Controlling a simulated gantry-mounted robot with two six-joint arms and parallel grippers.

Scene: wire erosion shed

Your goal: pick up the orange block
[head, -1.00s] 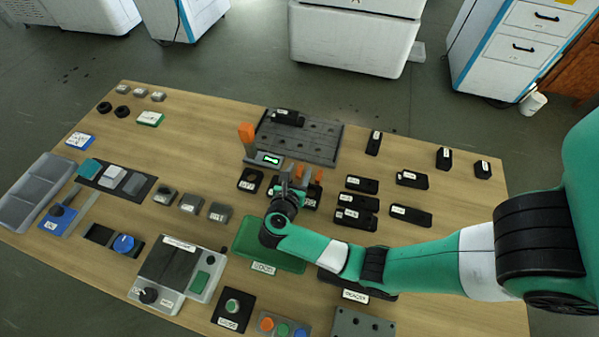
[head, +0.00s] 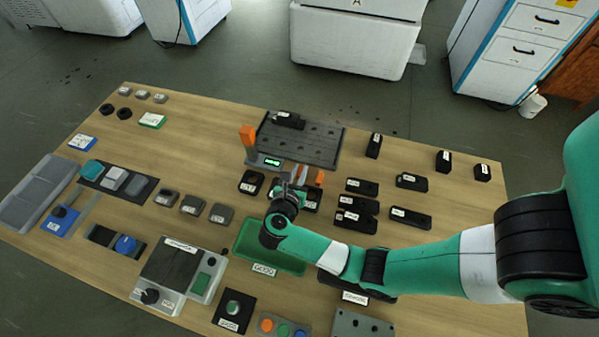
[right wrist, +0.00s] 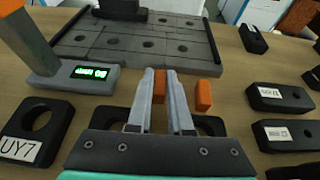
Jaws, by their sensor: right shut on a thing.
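My right gripper (head: 297,180) reaches over the middle of the table, pointing away from me. In the right wrist view its fingers (right wrist: 160,75) are shut on a small orange block (right wrist: 159,88), which shows between them. A second orange piece (right wrist: 204,95) stands just right of the right finger, apart from it; it also shows in the head view (head: 320,177). A black holder (right wrist: 210,126) lies beneath the fingers, partly hidden by the gripper. I cannot tell whether the held block touches what is below. My left gripper is not in view.
Behind is a dark grey perforated plate (head: 330,140). Black labelled blocks (head: 362,186) lie right; a green tray (head: 262,262) lies in front.

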